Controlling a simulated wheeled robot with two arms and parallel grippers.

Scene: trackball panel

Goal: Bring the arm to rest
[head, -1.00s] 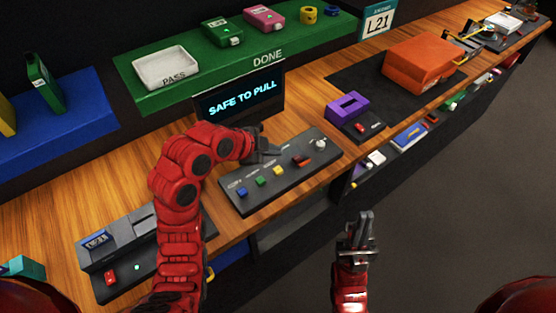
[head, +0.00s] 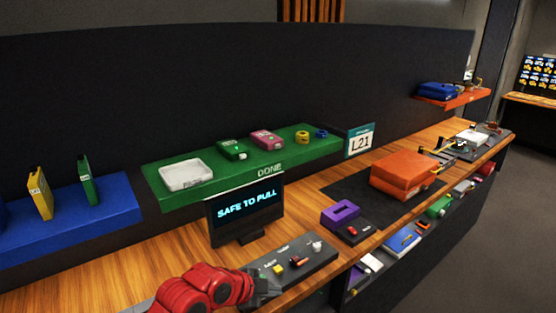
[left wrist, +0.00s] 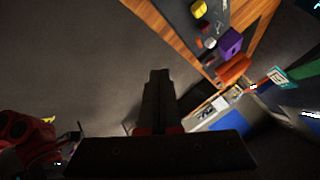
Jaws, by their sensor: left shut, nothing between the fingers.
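My left arm comes in at the bottom of the head view, and its gripper (head: 268,287) is over the near side of the trackball panel, partly cut off by the frame edge. In the left wrist view the fingers of the left gripper (left wrist: 158,95) are together with nothing between them. The grey trackball panel (head: 318,262) shows yellow and red buttons and a pale ball; my arm hides its left part. It also shows in the left wrist view (left wrist: 213,12). A red arm part of mine is at the lower left there; its gripper is too dark to read.
A screen (head: 246,213) behind the panel reads "SAFE TO PULL". A green shelf (head: 225,181) marked DONE holds a white tray (head: 186,174) and small boxes. A purple box (head: 341,213) and an orange box (head: 402,173) stand to the right. The floor at right is clear.

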